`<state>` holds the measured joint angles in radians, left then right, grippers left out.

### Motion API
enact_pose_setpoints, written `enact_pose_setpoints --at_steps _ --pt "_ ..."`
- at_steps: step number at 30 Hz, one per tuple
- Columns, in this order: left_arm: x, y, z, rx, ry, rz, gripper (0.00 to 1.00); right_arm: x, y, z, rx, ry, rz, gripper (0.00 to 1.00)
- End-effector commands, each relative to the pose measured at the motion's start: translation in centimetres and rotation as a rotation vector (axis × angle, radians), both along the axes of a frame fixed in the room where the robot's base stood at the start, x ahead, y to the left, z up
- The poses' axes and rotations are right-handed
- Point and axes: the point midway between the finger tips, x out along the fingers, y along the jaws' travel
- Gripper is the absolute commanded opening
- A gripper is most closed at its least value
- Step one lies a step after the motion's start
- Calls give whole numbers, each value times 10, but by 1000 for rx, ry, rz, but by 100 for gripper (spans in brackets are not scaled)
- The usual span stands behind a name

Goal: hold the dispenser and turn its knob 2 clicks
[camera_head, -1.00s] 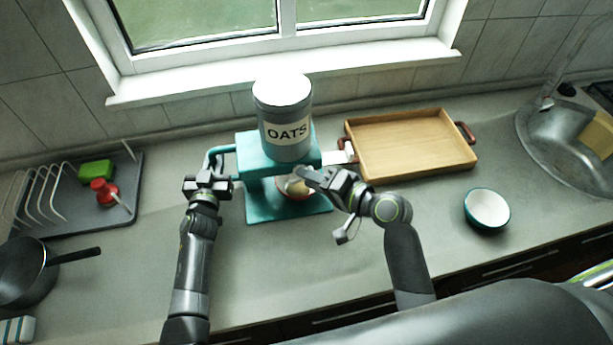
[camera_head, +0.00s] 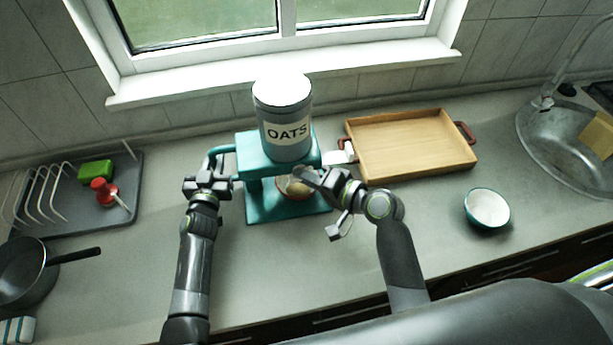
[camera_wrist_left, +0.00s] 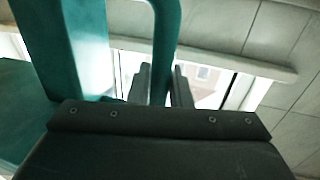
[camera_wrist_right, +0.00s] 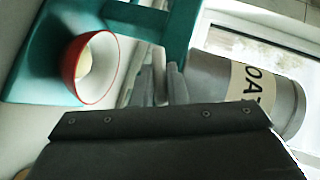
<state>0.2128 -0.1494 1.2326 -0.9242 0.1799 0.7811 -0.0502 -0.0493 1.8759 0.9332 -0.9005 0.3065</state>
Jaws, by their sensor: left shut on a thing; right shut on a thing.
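The dispenser is a teal stand (camera_head: 262,163) with a grey canister (camera_head: 285,115) labelled OATS upright on top. My left gripper (camera_head: 210,172) is shut on the teal side handle (camera_head: 217,150); the left wrist view shows the handle bar (camera_wrist_left: 165,40) between the fingers. My right gripper (camera_head: 308,175) is at the stand's front, below the canister, shut on the knob, which the fingers mostly hide; they also show in the right wrist view (camera_wrist_right: 160,85). A red bowl (camera_wrist_right: 72,62) with a white inside stands on the stand's base, with pale contents.
A wooden tray (camera_head: 412,112) lies right of the dispenser, and a small teal-and-white bowl (camera_head: 487,208) is further right near the sink (camera_head: 560,140). A dish rack (camera_head: 50,200) and a dark pan (camera_head: 25,275) are at the left. The counter's front middle is clear.

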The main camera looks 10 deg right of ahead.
Motion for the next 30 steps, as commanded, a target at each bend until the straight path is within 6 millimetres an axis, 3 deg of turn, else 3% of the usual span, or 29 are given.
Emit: enact_pose_setpoints --at_steps 18,30 --pt "0 0 0 0 0 0 0 -1 0 -4 343 -8 3 0" --pt "0 0 0 0 -1 0 0 0 -1 -4 383 -11 1 0"
